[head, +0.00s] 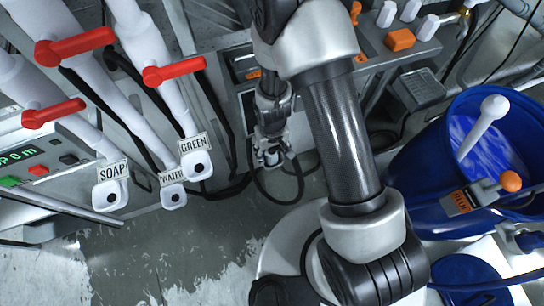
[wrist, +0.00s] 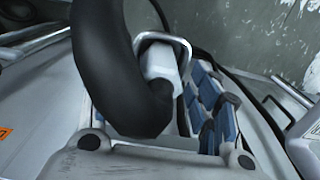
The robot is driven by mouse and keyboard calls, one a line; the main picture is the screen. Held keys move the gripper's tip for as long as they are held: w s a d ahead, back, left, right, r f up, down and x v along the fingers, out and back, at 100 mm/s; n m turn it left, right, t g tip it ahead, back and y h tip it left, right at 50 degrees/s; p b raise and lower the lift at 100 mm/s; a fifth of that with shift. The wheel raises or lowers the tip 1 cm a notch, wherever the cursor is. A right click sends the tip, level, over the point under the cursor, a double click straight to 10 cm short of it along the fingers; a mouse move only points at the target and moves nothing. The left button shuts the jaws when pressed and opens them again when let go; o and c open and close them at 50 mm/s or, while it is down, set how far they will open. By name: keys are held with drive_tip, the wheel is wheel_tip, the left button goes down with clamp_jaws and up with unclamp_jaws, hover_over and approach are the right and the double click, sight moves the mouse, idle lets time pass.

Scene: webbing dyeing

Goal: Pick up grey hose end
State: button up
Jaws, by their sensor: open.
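My gripper (head: 270,157) hangs at the centre of the head view, low beside the machine front, and is open. In the wrist view one of its blue-padded fingers shows right of centre; the other is hard to make out. A pale grey block with a metal loop around it (wrist: 160,62), which looks like the grey hose end, sits left of the blue pads, close to them. I cannot tell whether it touches them. A thick black hose (wrist: 108,60) curves in front and hides part of it. In the head view the hose end is too small to tell.
White nozzles labelled SOAP (head: 112,195), WATER (head: 174,196) and GREEN (head: 197,166) stand at left, with red levers (head: 75,47) above. A blue barrel (head: 425,165) of blue liquid stands at right. Black cables loop near the gripper. The wet grey floor (head: 150,255) is open in front.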

drive_tip(key=shift+f, duration=0.7)
drive_tip(key=shift+r, duration=0.1)
drive_tip(key=c, duration=1.3)
drive_tip(key=shift+o, duration=0.2)
drive_tip(key=shift+r, duration=0.1)
